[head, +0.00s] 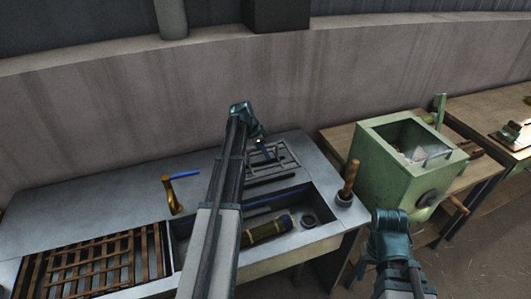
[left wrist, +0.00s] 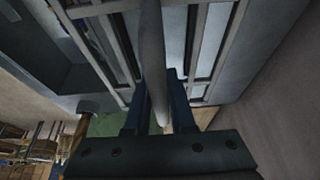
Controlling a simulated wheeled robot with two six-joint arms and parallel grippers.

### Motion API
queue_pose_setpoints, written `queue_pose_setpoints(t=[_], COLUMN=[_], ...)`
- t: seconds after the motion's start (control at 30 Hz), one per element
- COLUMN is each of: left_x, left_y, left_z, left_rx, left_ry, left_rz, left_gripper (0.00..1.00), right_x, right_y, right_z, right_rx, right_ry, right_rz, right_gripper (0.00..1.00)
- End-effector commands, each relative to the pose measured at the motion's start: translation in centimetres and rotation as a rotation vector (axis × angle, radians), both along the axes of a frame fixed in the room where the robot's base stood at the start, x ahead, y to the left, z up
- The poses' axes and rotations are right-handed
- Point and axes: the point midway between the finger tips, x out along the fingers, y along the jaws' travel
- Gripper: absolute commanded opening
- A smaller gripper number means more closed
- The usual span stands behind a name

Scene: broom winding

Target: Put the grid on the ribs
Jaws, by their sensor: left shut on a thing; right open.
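A grey metal grid (head: 283,153) is at the back right of the metal bench, by my left gripper (head: 258,142). Whether the grid is lifted or resting on the bench is hard to tell. Brown slatted bars (head: 95,262), crossed like a lattice, lie in a recess at the front left; they may be the ribs. My right gripper (head: 388,220) is open and empty, right of the bench.
A trough in the bench holds a dark green cylinder (head: 268,229) and a small round cup (head: 308,221). A wooden-handled tool (head: 349,178) stands at the right corner. A green machine (head: 385,165) stands right.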

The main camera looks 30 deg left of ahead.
Motion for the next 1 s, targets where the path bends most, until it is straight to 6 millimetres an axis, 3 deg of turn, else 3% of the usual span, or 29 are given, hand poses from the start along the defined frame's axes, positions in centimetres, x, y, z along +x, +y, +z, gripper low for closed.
queue_pose_setpoints(t=[0.53, 1.0], left_x=[0.0, 0.0], left_y=[0.0, 0.0], left_z=[-4.9, -5.5], left_rx=[-0.001, -0.001], left_ry=[-0.001, -0.001], left_rz=[0.001, 0.001], left_gripper=[0.00, 0.00], right_x=[0.0, 0.0], right_y=[0.0, 0.0], right_z=[-4.9, -5.5], right_rx=[0.000, 0.000], right_ry=[0.000, 0.000], right_rz=[0.000, 0.000], right_gripper=[0.50, 0.50])
